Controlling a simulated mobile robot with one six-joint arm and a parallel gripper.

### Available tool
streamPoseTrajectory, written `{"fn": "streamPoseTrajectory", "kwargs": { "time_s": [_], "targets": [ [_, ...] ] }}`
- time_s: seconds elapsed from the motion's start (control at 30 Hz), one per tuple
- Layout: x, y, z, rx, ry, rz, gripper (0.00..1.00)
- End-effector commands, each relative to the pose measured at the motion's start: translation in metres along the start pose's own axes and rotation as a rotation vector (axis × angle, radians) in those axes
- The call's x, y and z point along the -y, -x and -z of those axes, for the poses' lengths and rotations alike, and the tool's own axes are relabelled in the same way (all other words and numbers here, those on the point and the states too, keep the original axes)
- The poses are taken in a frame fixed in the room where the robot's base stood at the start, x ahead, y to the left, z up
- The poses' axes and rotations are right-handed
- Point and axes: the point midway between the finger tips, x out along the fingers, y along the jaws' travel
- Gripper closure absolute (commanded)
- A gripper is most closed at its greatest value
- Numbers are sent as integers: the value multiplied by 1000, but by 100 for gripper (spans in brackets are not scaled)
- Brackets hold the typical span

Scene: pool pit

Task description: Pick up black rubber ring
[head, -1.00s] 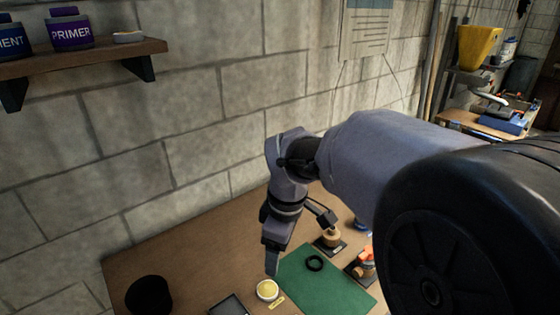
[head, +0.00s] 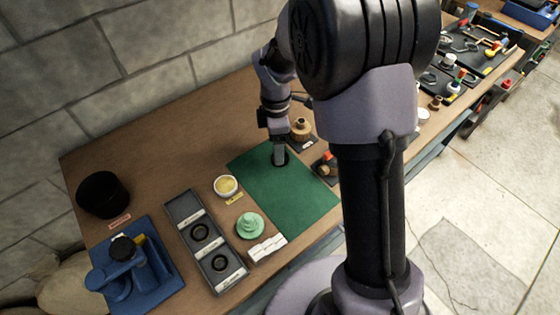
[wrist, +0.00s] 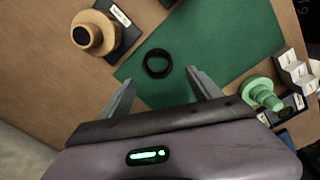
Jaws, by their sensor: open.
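The black rubber ring (wrist: 148,67) lies flat on a green mat (wrist: 235,45), near the mat's edge. In the wrist view it is whole and stands just beyond the gap between my fingertips, clear of both. My gripper (wrist: 161,76) is open and empty, with one finger to each side of the gap. In the head view my gripper (head: 280,162) points down at the upper part of the mat and partly covers the ring there. I cannot tell the height of the fingertips above the mat.
A wooden spool-like piece (wrist: 95,33) stands beside the mat on a black base. A long grey tray (head: 184,207) holds two dark rings. A green stepped piece (head: 249,226), a yellow-filled dish (head: 226,186) and a black cup (head: 103,195) stand on the bench.

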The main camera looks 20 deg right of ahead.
Motion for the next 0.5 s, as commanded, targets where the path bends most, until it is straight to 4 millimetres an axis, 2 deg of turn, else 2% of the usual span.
{"fn": "streamPoseTrajectory", "kwargs": {
  "time_s": [0.2,0.43,0.5],
  "targets": [
    [0,-46,-5,0,-1,2,27],
    [-1,-47,-5,0,-1,0,27],
    [-1,-46,-5,0,-1,0,41]
  ]
}}
